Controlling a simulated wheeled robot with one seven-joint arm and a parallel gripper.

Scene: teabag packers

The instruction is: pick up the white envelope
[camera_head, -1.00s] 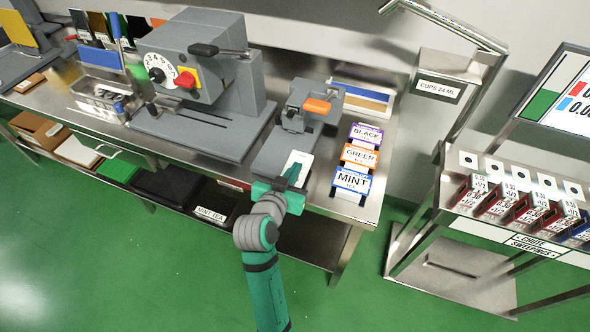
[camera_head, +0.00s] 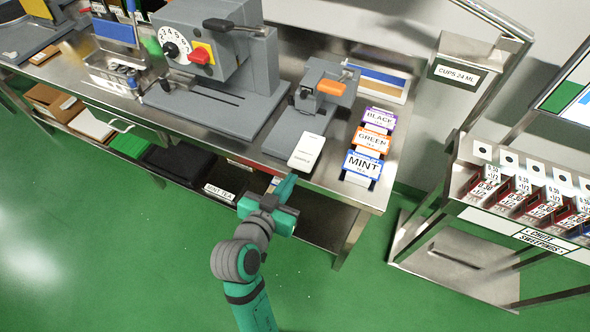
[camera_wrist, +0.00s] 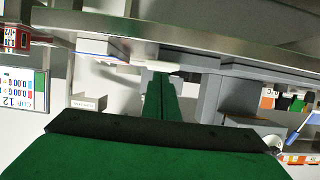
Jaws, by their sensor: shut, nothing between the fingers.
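The white envelope (camera_head: 306,152) lies on the front end of the grey machine with the orange handle (camera_head: 330,88), near the table's front edge. My gripper (camera_head: 287,184) is apart from it, in front of the table edge and a little below the envelope in the head view. Its fingers are shut and empty. A thin pale edge just above the fingertips may be the envelope; I cannot tell.
A large grey dial machine (camera_head: 215,75) stands to the left. The steel table's front edge (camera_head: 345,197) and a lower shelf with a mint tea bin (camera_head: 220,193) are close to my gripper.

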